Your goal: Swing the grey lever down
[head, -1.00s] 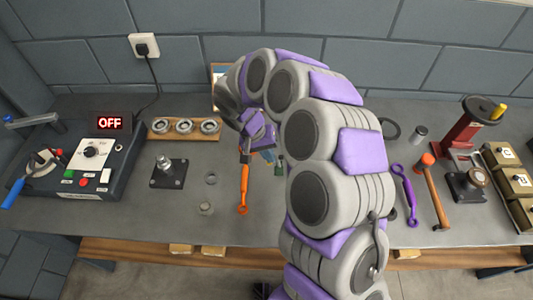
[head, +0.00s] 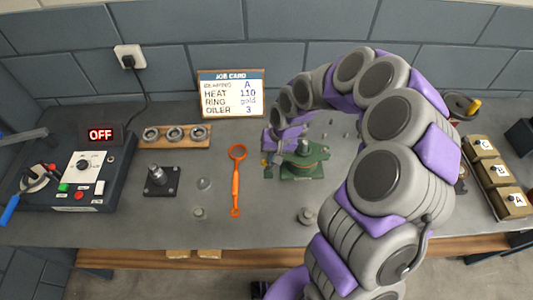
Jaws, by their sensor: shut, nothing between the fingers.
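A grey bar (head: 22,136) shows at the far left above the control box, cut by the picture edge.
An orange ring spanner (head: 236,182) lies left of the casing. A black-based post (head: 160,180), a wooden ring board (head: 175,137) and the control box (head: 85,172) reading OFF stand farther left. A job card (head: 232,93) stands behind. Lettered boxes (head: 497,175) are at right.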

